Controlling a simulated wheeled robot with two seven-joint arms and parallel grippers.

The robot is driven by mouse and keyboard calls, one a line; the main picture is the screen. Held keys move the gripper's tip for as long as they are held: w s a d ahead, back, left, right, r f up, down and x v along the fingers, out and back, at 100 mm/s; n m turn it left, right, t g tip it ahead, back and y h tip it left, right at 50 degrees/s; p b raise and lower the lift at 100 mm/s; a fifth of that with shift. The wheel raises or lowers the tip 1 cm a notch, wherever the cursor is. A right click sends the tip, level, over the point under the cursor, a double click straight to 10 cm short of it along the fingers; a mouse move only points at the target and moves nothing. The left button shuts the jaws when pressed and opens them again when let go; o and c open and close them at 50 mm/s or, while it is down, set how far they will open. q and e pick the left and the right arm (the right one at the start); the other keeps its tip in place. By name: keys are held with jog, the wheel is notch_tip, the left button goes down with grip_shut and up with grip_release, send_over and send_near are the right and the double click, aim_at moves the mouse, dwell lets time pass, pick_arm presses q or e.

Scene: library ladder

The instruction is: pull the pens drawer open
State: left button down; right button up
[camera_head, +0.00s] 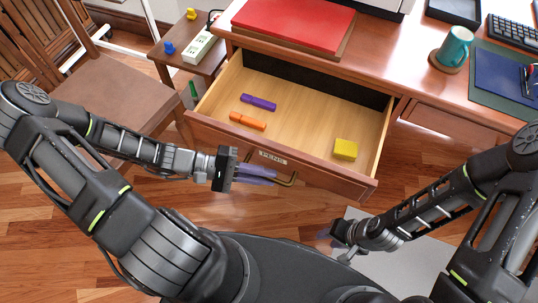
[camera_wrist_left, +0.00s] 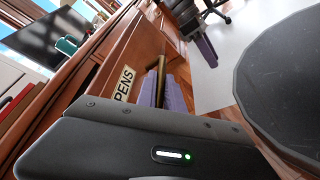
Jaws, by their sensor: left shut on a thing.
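The pens drawer (camera_head: 310,111) stands pulled out from the desk in the head view, its light wooden inside showing. Its front carries a PENS label (camera_head: 272,157), which also shows in the left wrist view (camera_wrist_left: 124,84). A brass bar handle (camera_head: 287,183) runs along the front below the label. My left gripper (camera_head: 262,174) is at the handle, its purple fingers shut on it; the wrist view shows the brass bar (camera_wrist_left: 161,75) between the fingers.
A purple marker (camera_head: 258,103), an orange marker (camera_head: 247,121) and a yellow block (camera_head: 345,149) lie in the drawer. A chair (camera_head: 118,95) stands at the left. The desk top holds a red book (camera_head: 293,24) and a teal mug (camera_head: 454,48).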

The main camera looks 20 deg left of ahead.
pick_arm(q)
jog(key=shift+s+r, duration=0.15)
jog(key=shift+s, duration=0.25)
jog(key=c, duration=1.5)
grip_release()
jog(key=shift+a, duration=0.1)
jog(key=v, duration=0.7)
jog(key=shift+s+a+p, duration=0.15)
jog(key=shift+a+p, duration=0.2)
jog(key=shift+a, duration=0.05)
